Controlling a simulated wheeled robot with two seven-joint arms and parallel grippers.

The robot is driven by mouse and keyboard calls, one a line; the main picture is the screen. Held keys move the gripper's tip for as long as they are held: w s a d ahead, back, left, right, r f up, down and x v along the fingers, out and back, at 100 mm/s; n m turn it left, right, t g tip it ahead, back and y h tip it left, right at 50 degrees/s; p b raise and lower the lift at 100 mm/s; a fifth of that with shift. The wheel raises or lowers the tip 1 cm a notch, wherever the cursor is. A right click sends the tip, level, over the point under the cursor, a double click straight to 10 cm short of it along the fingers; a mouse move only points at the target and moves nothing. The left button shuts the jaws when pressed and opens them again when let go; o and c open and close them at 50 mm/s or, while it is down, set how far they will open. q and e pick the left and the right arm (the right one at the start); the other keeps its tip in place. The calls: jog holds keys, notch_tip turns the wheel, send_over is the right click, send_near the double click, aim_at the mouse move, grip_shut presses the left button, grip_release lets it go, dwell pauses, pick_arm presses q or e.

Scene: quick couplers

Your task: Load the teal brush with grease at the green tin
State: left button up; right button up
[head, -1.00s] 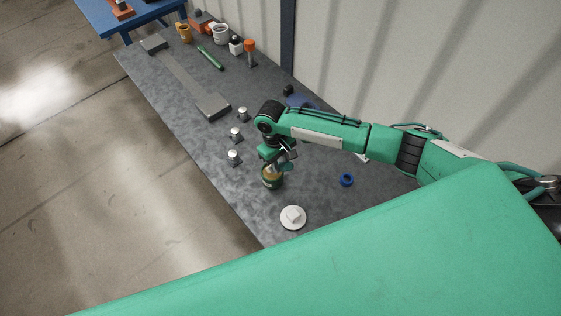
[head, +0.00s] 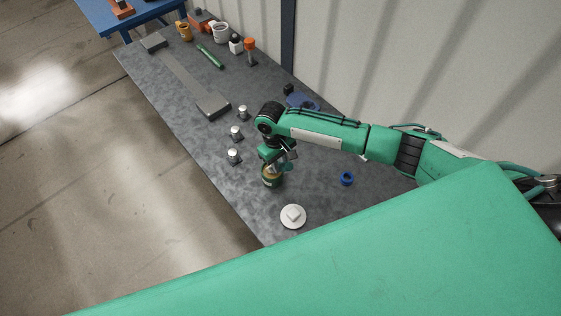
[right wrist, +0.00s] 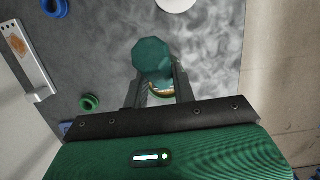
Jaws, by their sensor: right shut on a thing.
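The teal brush (right wrist: 151,56) is between the fingers of my right gripper (right wrist: 160,88), which is shut on it. In the right wrist view its broad teal end faces the camera and hides most of what lies under it. The green tin (head: 271,181) stands on the bench right below my right gripper (head: 281,158) in the head view. Part of the tin's rim (right wrist: 160,92) shows between the fingers in the right wrist view. The brush's bristles are hidden, so I cannot tell whether they touch the grease. My left gripper is not in view.
Several metal couplers (head: 235,133) stand left of the arm. A white disc with a block (head: 293,216) lies near the bench's front, a blue ring (head: 346,179) to the right. A long grey bar (head: 185,80), green marker (head: 210,57) and orange-capped bottle (head: 250,50) are farther back.

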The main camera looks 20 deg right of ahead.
jog(key=shift+s+f+p, duration=0.1)
jog(key=shift+f+p, duration=0.05)
jog(key=shift+p, duration=0.2)
dwell(1.6)
notch_tip(320, 180, up, 5)
jog(key=p, duration=0.5)
jog(key=shift+r, duration=1.1)
